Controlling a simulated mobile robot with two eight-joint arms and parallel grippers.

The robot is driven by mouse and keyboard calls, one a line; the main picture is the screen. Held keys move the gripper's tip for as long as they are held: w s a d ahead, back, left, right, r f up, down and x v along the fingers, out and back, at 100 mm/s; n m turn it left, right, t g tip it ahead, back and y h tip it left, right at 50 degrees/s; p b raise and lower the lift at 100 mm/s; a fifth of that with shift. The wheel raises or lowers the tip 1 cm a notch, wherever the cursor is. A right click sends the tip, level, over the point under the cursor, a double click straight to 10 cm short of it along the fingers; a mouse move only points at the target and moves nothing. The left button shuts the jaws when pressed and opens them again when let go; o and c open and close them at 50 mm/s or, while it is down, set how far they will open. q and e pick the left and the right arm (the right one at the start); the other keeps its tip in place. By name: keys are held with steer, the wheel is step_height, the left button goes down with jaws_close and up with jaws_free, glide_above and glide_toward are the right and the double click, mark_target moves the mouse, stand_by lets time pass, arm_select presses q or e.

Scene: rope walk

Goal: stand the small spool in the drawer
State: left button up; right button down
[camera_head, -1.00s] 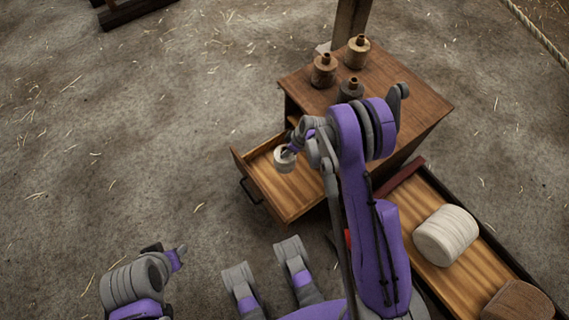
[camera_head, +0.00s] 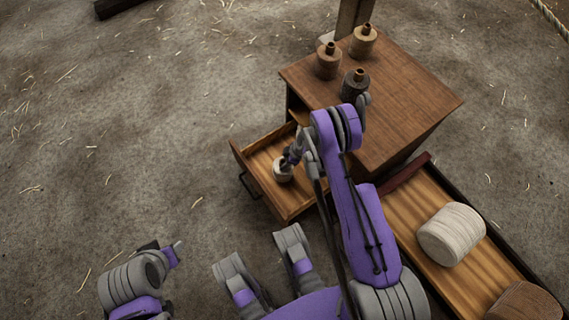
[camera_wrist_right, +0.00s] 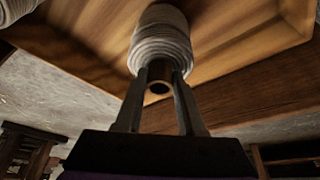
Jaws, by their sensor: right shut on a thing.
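The small spool (camera_head: 283,169), wound with pale cord, is inside the open drawer (camera_head: 258,188), toward its left part. My right gripper (camera_head: 291,155) is shut on the spool's neck from above. In the right wrist view the two fingers (camera_wrist_right: 160,92) lie on either side of the neck, just beside the cord winding of the spool (camera_wrist_right: 160,38). The spool looks roughly upright. I cannot tell whether its base touches the drawer floor. My left gripper (camera_head: 174,253) is away from the drawer at the lower left; its jaw state is unclear.
The drawer pulls out of a wooden cabinet (camera_head: 410,105) with several bottle-like spools on top, including a dark one (camera_head: 354,84). A wooden tray (camera_head: 405,212) at right holds a large white roll (camera_head: 451,234) and a brown one (camera_head: 523,302). Floor at left is clear.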

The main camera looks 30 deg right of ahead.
steer(key=shift+f, duration=0.8)
steer(key=c, duration=0.5)
jaws_free()
steer(key=p+v, duration=0.3)
steer(key=v, duration=0.9)
